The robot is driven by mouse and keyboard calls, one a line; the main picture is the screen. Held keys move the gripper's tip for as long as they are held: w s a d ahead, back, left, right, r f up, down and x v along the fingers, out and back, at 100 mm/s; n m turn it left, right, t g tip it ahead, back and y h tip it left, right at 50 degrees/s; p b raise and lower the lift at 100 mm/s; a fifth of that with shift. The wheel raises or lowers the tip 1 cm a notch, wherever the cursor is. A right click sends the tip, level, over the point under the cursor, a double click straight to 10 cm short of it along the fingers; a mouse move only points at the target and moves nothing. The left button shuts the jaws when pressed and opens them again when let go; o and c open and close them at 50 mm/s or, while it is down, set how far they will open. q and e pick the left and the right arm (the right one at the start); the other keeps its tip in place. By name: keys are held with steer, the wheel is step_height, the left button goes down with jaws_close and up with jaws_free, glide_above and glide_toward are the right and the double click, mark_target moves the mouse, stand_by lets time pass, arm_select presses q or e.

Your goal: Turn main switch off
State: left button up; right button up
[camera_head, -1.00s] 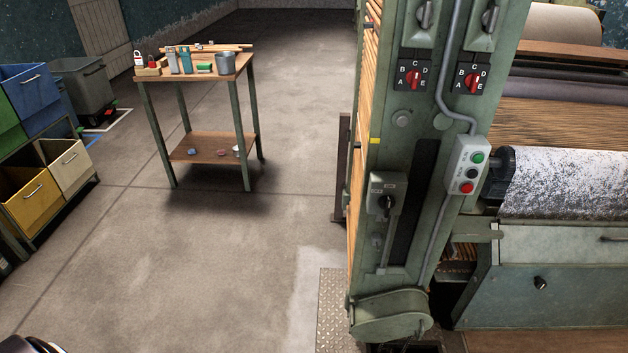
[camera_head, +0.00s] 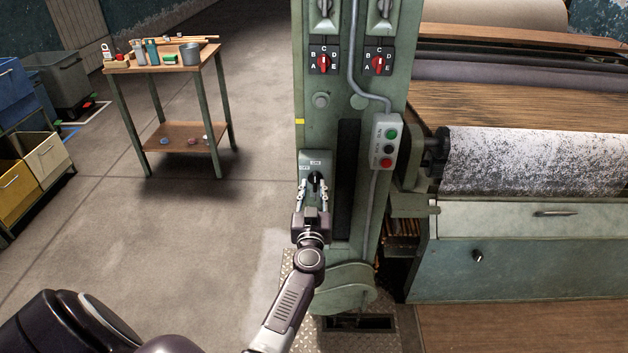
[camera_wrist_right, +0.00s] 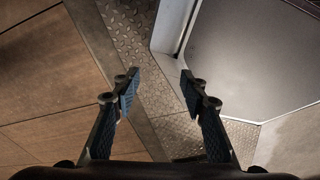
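The main switch (camera_head: 316,162) is a grey box with a black rotary knob (camera_head: 316,180), low on the green machine column in the head view. Small labels sit above the knob, too small to read surely. My left gripper (camera_head: 313,189) is in front of the box with its fingers apart, one on each side of the knob. I cannot tell whether the fingers touch the knob. The gripper hides the lower part of the switch box. My right gripper (camera_wrist_right: 160,86) is open and empty in the right wrist view, above the floor.
A white speckled roller (camera_head: 530,158) is to the right. A wooden table (camera_head: 160,62) with tools stands back left. The floor between is clear.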

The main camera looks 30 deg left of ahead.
mark_target(315, 178)
arm_select(q)
steer(key=x, duration=0.3)
steer(key=shift+w+b, duration=0.4)
steer(key=shift+w+a, duration=0.2)
steer(key=shift+w, duration=0.1)
arm_select(e)
steer(key=d, duration=0.1)
steer(key=d+f, duration=0.1)
steer(key=shift+d+f, duration=0.15)
steer(key=shift+d, duration=0.15)
arm_select(q)
steer(key=shift+c, duration=0.4)
steer(key=c, duration=0.5)
jaws_close()
arm_select(e)
steer(key=shift+s+a, duration=0.1)
steer(key=shift+a, duration=0.7)
